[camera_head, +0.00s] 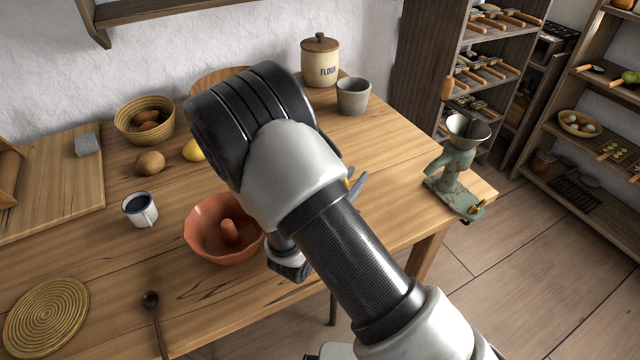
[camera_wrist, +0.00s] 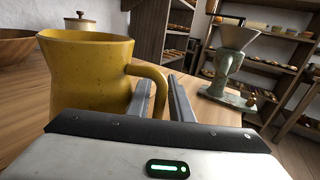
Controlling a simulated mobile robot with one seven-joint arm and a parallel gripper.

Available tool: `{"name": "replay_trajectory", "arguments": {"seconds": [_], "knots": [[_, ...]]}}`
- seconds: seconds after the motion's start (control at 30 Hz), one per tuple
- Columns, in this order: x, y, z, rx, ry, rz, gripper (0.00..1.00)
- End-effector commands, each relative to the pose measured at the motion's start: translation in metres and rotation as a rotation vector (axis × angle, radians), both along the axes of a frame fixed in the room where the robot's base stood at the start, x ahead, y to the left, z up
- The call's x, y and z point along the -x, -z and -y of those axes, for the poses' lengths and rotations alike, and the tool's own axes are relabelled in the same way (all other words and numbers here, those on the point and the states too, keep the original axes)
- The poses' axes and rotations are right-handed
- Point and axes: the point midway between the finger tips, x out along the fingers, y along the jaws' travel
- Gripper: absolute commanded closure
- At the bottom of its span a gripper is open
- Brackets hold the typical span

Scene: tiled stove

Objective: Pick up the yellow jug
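The yellow jug (camera_wrist: 85,75) stands upright at the left of the wrist view, with its handle (camera_wrist: 150,72) turned toward the right. In the head view my arm hides nearly all of it. My gripper (camera_wrist: 160,95) is open at the handle, with one finger to each side of the handle's outer part. The left finger lies between the handle and the jug's body. I cannot tell whether either finger touches the jug. In the head view only a grey fingertip shows past my arm.
A terracotta ring mould (camera_head: 205,235), an enamel mug (camera_head: 140,209) and a wooden spoon (camera_head: 152,310) are on the table's left part. A flour canister (camera_head: 320,62) and a grey cup (camera_head: 353,96) stand behind. A green grinder (camera_head: 457,170) stands at the table's right corner.

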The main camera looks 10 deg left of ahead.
Motion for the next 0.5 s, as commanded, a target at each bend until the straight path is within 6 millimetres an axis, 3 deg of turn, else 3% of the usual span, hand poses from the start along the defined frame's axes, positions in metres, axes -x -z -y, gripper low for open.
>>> {"name": "replay_trajectory", "arguments": {"seconds": [0.1,0.2,0.5], "knots": [[0.0002,-0.0002,-0.0003,0.000,0.000,0.000,0.82],[0.0003,-0.0002,-0.0004,0.000,0.000,0.000,0.99],[0.0005,-0.0002,-0.0006,0.000,-0.001,0.000,1.00]]}}
